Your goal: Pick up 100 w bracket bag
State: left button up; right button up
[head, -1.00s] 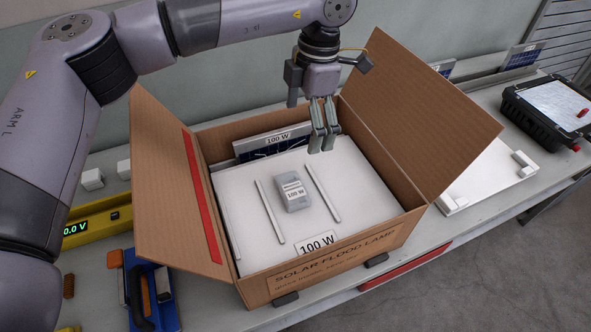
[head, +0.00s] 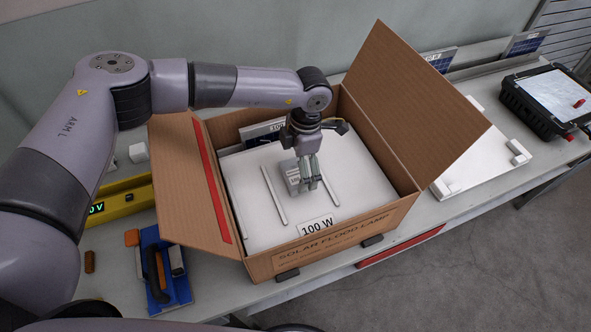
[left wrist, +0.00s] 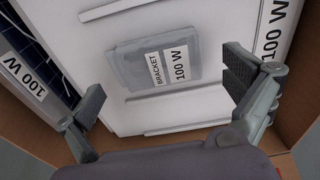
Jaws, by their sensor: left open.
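The 100 W bracket bag (left wrist: 150,65) is a grey bag with a white label reading BRACKET 100 W. It lies on the white panel inside the open cardboard box, and in the head view the bag (head: 290,176) is partly hidden by my gripper. My left gripper (head: 311,186) is inside the box, just above and to the right of the bag. In the left wrist view its fingers (left wrist: 163,85) are spread apart with nothing between them, and the bag lies beyond the fingertips. My right gripper is not in view.
White ribs (head: 274,195) stand on the panel beside the bag. A solar panel (head: 258,133) is at the box's back wall.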

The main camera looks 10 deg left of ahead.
pick_arm(q)
jog(key=shift+f, duration=0.95)
jog(key=shift+a, duration=0.1)
jog(key=c, duration=1.3)
jog(key=shift+r, duration=0.15)
